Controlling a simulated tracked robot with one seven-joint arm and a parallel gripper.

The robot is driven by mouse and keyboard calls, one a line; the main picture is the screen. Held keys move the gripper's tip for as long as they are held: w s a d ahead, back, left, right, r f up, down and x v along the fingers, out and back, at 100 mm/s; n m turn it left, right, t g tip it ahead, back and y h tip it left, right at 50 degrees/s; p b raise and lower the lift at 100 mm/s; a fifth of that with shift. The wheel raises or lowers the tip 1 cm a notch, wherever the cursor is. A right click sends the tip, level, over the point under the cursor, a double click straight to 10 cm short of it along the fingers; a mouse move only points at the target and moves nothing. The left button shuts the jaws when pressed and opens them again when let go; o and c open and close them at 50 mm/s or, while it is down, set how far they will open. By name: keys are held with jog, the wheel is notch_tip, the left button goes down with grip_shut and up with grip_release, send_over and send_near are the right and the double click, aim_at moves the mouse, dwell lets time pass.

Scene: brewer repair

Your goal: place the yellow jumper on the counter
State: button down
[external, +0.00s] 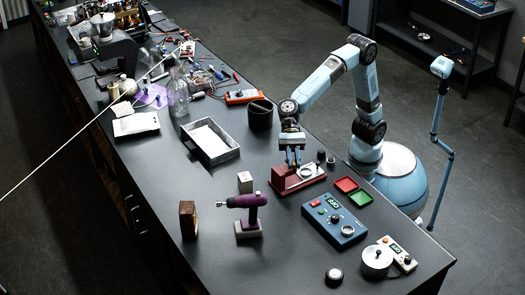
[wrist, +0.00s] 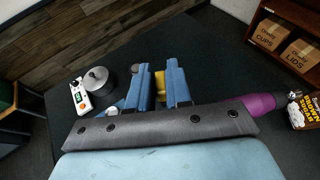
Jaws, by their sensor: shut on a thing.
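My gripper (external: 293,156) is low over the dark red stand (external: 284,183) on the black counter (external: 160,205). In the wrist view my gripper's blue fingers (wrist: 159,75) are shut on a small yellow piece, the yellow jumper (wrist: 160,82). Most of the jumper is hidden by the fingers and the wrist. I cannot make it out in the external view. Whether it touches the stand cannot be told.

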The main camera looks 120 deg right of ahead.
jog(key=s+a+n+g+y, duration=0.2)
jog(key=s+a+n+g, duration=0.35)
jog(key=s+a, duration=0.7)
send_over(319, 257)
jog(key=shift+g, duration=0.45)
notch_tip(319, 257, down, 28)
jog(key=shift+d+r, duration=0.1)
jog(key=shift+r, duration=0.1)
jog(key=shift+f, duration=1.6)
jog(key=c, duration=1.1)
grip_release()
jog(key=shift+f, duration=0.1)
jog(key=shift+o, duration=0.2)
